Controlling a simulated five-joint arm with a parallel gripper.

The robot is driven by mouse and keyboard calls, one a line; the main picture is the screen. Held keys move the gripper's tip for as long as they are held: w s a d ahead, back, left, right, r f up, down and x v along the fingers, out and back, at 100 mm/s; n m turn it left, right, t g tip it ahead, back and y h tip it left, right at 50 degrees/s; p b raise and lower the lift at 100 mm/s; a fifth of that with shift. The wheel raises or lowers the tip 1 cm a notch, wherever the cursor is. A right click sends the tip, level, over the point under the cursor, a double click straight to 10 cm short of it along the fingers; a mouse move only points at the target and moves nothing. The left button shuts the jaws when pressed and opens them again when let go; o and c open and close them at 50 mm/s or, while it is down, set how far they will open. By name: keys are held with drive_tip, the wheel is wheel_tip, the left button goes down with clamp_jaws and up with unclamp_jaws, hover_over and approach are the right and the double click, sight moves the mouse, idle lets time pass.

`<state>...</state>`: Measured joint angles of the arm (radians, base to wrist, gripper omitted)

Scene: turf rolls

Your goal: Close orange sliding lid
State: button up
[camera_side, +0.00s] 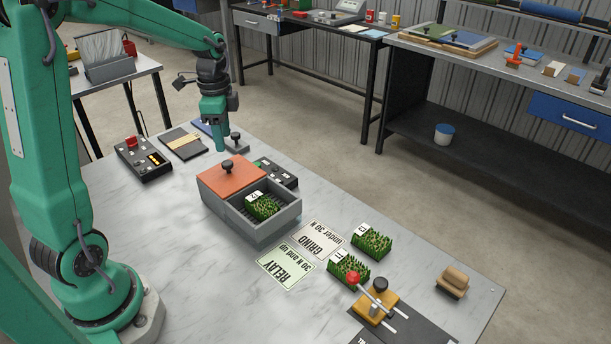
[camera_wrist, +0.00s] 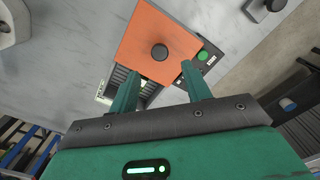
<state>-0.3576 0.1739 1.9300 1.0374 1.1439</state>
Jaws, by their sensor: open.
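The orange sliding lid (camera_side: 232,175) with a dark round knob (camera_side: 227,166) covers the left, farther part of a grey box (camera_side: 258,230). The right part is open and shows a turf roll (camera_side: 264,208) labelled 12 on a slatted floor. My gripper (camera_side: 221,147) is above the lid, near its back edge, pointing down and apart from the knob. In the wrist view the lid (camera_wrist: 146,35) lies beyond the two spread, empty fingers of my gripper (camera_wrist: 159,71), with the knob (camera_wrist: 159,53) roughly between and just beyond the tips. The turf is mostly hidden there.
A red-knobbed lever device (camera_side: 374,303) and brown block (camera_side: 453,281) are farther right.

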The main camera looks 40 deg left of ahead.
sight(227, 163)
drive_tip(key=shift+f, duration=3.5)
drive_tip(key=shift+c, duration=0.2)
clamp_jaws()
